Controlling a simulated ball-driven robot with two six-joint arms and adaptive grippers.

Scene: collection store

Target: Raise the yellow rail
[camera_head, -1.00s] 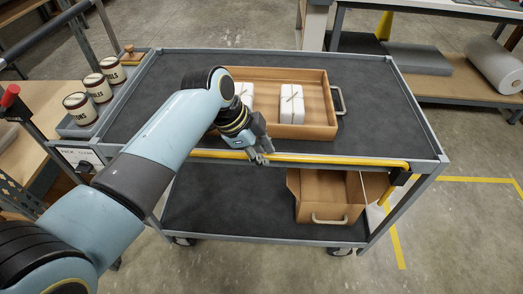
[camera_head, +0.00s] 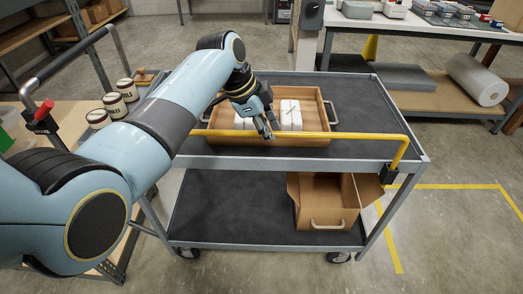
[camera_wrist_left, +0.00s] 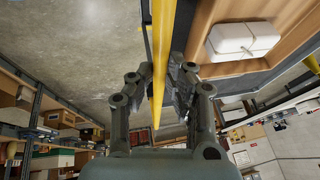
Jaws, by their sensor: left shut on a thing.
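The yellow rail (camera_head: 345,135) runs along the front of the grey cart (camera_head: 300,163), standing above the edge of its top shelf. Its right end bends down to a black bracket (camera_head: 388,173) on the cart's corner. My left gripper (camera_head: 270,134) is shut on the rail left of its middle. In the left wrist view the rail (camera_wrist_left: 158,60) passes between the two fingers (camera_wrist_left: 160,92). My right gripper is not in view.
A wooden tray (camera_head: 318,138) with white tied packages (camera_head: 290,112) stands on the top shelf behind the rail. An open cardboard box (camera_head: 312,192) sits on the lower shelf. Labelled tins (camera_head: 115,104) stand at the left. Floor right of the cart is clear.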

